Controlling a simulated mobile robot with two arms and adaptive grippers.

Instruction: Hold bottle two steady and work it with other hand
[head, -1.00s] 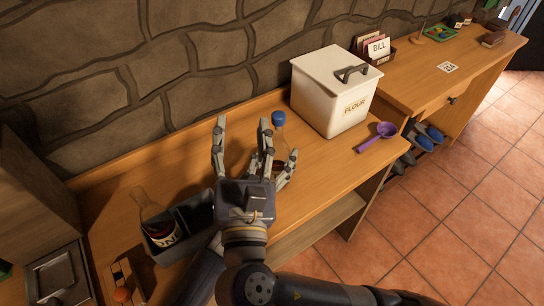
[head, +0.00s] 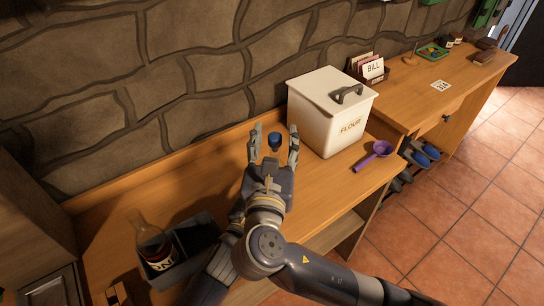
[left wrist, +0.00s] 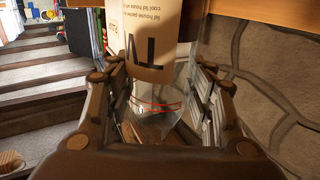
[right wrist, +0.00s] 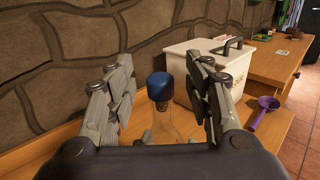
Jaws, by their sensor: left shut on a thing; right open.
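Bottle two has a blue cap (head: 275,139) and stands upright on the wooden counter. Its printed label (left wrist: 155,35) fills the top of the left wrist view, with the lettering partly cut off. My left gripper (left wrist: 157,80) is shut around the clear glass of the bottle; in the head view it is mostly hidden behind my right arm. My right gripper (head: 274,140) is open, with its fingers on either side of the cap. In the right wrist view the blue cap (right wrist: 159,86) sits between the open fingers, apart from both, with clear glass below.
A white flour bin (head: 330,112) stands just right of the bottle, with a purple scoop (head: 382,149) beyond it. A dark caddy (head: 198,238) holds another bottle (head: 150,240) at the left. The stone wall runs behind the counter.

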